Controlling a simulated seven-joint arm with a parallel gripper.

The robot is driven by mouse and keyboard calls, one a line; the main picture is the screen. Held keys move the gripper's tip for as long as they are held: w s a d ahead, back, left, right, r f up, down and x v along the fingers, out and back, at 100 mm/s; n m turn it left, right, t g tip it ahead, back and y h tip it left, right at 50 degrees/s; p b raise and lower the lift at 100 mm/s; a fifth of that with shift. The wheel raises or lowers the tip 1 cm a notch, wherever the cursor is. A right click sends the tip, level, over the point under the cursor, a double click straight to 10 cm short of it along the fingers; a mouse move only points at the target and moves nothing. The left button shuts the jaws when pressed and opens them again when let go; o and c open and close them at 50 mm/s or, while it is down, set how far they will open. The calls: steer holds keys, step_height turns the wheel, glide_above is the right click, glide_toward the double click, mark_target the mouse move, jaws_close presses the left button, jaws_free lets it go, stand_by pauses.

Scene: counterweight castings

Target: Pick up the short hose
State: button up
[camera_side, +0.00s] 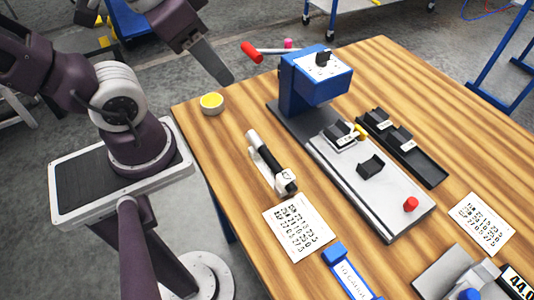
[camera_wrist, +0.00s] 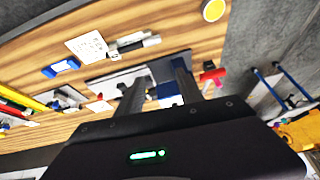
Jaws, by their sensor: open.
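I cannot make out a clear short hose in either view. The closest candidate is a slim black-and-white item (camera_side: 268,162) lying on the wooden table, left of the blue press; it also shows in the wrist view (camera_wrist: 133,43). Whether it is a hose I cannot tell. My gripper (camera_side: 226,76) is high at the table's far left side, above and behind this item and apart from it. In the wrist view, its two fingers (camera_wrist: 158,80) are spread, with nothing held between them.
A blue press (camera_side: 302,88) with a red-ended lever stands near my gripper. A grey plate (camera_side: 395,205), a black tray (camera_side: 425,166), number sheets (camera_side: 298,228) and a scale (camera_side: 440,275) take up the table. A yellow-filled pot (camera_side: 211,104) stands at the left edge.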

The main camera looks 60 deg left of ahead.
steer(key=w+f+m+g+y, duration=0.2)
steer(key=w+f+m+g, duration=0.15)
steer(key=f+m, duration=0.2)
steer(key=m+g+h, duration=0.2)
steer(key=m, duration=0.9)
glide_above(272, 159)
step_height(272, 159, down, 7)
steer(key=shift+s+f, duration=0.1)
steer(key=shift+d+f+m, duration=0.1)
steer(key=shift+d+m, duration=0.2)
steer(key=shift+m, duration=0.15)
steer(key=f, duration=0.7)
steer(key=shift+a, duration=0.3)
jaws_close()
